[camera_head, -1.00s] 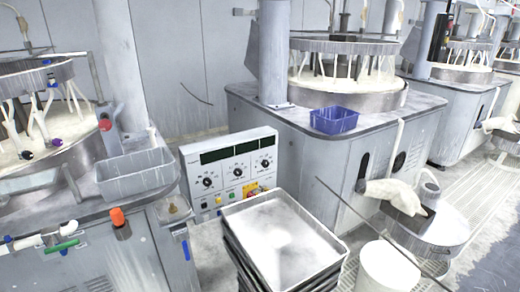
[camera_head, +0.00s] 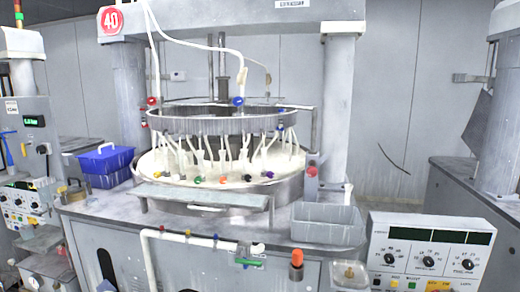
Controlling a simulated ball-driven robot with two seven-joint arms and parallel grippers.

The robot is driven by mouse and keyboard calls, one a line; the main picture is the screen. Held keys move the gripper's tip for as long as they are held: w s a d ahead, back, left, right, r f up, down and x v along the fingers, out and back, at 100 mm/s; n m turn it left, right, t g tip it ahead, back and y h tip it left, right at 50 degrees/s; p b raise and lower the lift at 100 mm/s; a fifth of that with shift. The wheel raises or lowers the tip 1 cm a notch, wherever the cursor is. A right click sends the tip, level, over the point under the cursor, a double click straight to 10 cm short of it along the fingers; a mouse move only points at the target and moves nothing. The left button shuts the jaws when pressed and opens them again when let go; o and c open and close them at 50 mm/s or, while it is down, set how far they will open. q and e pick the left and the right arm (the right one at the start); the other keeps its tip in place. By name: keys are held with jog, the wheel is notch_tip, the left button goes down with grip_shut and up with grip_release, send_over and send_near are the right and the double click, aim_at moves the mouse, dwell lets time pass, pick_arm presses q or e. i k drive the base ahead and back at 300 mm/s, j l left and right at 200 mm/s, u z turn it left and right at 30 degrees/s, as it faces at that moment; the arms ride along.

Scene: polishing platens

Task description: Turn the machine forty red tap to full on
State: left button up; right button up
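Machine forty stands in the middle, marked by a round red sign reading 40 (camera_head: 110,20) at the top of its left column. A small red tap handle (camera_head: 152,101) sits at the left end of a white hose, just above the rim of the grey ring (camera_head: 215,122). A blue tap handle (camera_head: 238,101) sits on the other hose to its right. The red handle is small, and its setting cannot be told. Neither of my grippers is in view.
A grey bin (camera_head: 327,223) sits at the front right, beside a control panel (camera_head: 428,250). An orange-topped fitting (camera_head: 297,258) and a green-handled valve (camera_head: 247,262) are at the machine's front.

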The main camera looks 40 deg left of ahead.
aim_at(152, 101)
jog(key=u, duration=1.65)
